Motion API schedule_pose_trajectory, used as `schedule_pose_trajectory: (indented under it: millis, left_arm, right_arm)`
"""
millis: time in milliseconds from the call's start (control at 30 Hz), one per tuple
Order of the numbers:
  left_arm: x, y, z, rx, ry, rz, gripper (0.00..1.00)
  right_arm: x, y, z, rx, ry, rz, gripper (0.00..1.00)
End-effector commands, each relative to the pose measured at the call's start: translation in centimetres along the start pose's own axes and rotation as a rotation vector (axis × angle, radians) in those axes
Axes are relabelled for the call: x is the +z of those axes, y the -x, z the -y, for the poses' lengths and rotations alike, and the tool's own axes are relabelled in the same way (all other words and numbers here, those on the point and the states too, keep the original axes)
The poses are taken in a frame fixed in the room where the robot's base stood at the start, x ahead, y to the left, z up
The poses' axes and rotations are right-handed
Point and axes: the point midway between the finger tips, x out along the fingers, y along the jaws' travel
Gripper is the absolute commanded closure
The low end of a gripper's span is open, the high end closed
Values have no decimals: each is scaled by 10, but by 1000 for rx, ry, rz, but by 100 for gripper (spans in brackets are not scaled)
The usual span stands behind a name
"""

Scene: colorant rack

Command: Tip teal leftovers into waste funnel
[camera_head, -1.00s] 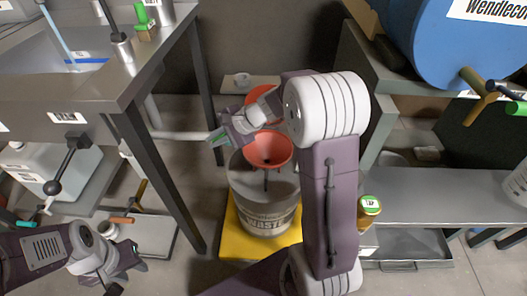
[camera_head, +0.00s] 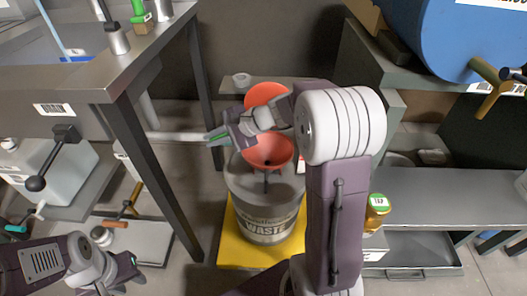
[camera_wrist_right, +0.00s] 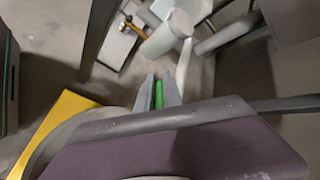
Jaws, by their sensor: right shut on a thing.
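The waste bucket (camera_head: 264,226) stands on a yellow base (camera_head: 228,250) in the middle of the head view. An orange funnel (camera_head: 268,152) sits in its top, with an orange round lid (camera_head: 266,94) behind it. My right gripper (camera_head: 216,136) is at the funnel's upper left, pointing left. It is shut on a thin green thing (camera_wrist_right: 158,95), seen between its grey fingers in the right wrist view; what it belongs to is unclear. No teal liquid is visible. My left gripper (camera_head: 120,277) is low at the left, apparently open and empty.
A steel bench (camera_head: 100,82) with a dark leg (camera_head: 155,180) stands left of the bucket.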

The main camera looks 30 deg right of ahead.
Motion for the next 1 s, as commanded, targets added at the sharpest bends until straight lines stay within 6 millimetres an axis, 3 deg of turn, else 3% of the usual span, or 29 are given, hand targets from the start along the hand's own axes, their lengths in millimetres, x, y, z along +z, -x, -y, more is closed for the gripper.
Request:
schedule_pose_trajectory:
  millis: [1000]
  left_arm:
    - [3, -33, 1, 0, 0, 0, 64]
  right_arm:
    - [4, 12, 7, -121, 3, 67, 100]
